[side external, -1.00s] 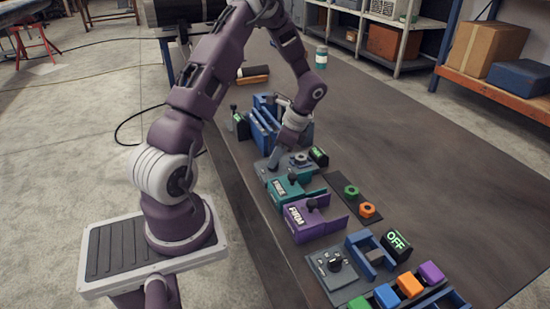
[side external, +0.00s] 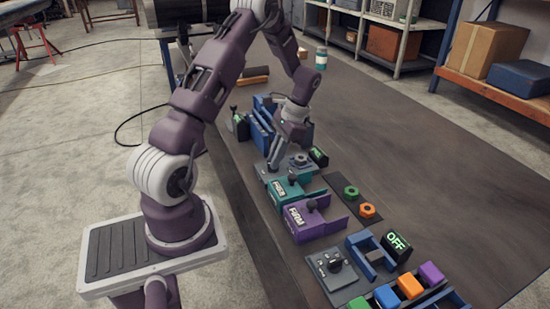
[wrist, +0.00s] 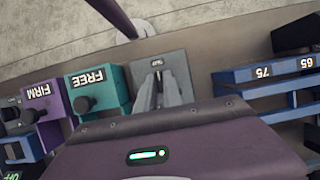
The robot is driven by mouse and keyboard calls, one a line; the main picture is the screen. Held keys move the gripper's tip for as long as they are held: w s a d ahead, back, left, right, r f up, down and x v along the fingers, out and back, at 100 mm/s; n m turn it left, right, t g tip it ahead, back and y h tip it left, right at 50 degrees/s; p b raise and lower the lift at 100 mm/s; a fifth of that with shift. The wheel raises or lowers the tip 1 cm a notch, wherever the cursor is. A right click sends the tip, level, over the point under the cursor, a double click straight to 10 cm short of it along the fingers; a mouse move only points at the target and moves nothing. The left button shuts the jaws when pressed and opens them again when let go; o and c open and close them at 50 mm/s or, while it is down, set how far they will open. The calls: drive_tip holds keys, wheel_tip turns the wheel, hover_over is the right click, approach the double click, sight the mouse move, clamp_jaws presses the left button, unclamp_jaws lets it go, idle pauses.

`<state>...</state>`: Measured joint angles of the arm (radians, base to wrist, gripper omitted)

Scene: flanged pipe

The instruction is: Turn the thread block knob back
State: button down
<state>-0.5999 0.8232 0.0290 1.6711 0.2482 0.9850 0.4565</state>
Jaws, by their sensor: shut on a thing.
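The thread block is a grey plate (side external: 262,166) with a small label, in the row of fixtures along the table's near edge. In the wrist view the same grey plate (wrist: 178,62) lies under my fingers. My gripper (side external: 272,163) reaches down to the plate's left part; in the wrist view my gripper (wrist: 159,80) has its grey fingers close together over the plate. It is shut on what appears to be the knob, which the fingers hide. A round grey nut-like part (side external: 299,159) and a black display (side external: 319,157) with green text stand to its right.
Blue stepped rails (side external: 262,128) stand behind. Green (side external: 351,191) and orange (side external: 367,209) nuts sit on a dark strip. The table's far right is clear.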

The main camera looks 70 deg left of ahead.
sight(284, 167)
idle(0.5)
drive_tip(key=c, duration=1.5)
unclamp_jaws()
drive_tip(key=v, duration=0.7)
drive_tip(key=shift+r, duration=0.1)
drive_tip(key=s+d+r+t+y, duration=0.1)
drive_tip(key=d+r+t, duration=0.1)
drive_tip(key=d+r, duration=0.5)
drive_tip(key=s+d+r+t, duration=0.2)
drive_tip(key=d+r+t, duration=0.1)
drive_tip(key=d+r, duration=0.4)
drive_tip(key=s+d+r+t, duration=0.1)
drive_tip(key=s+d, duration=0.3)
drive_tip(key=s+d+t, duration=0.2)
drive_tip(key=s+d, duration=0.1)
drive_tip(key=s, duration=0.1)
drive_tip(key=s+d+r+t+h, duration=0.1)
drive_tip(key=s+d+t, duration=0.1)
drive_tip(key=s+d, duration=0.2)
drive_tip(key=shift+s+d+r, duration=0.35)
drive_tip(key=shift+s+r, duration=0.05)
drive_tip(key=shift+s, duration=0.2)
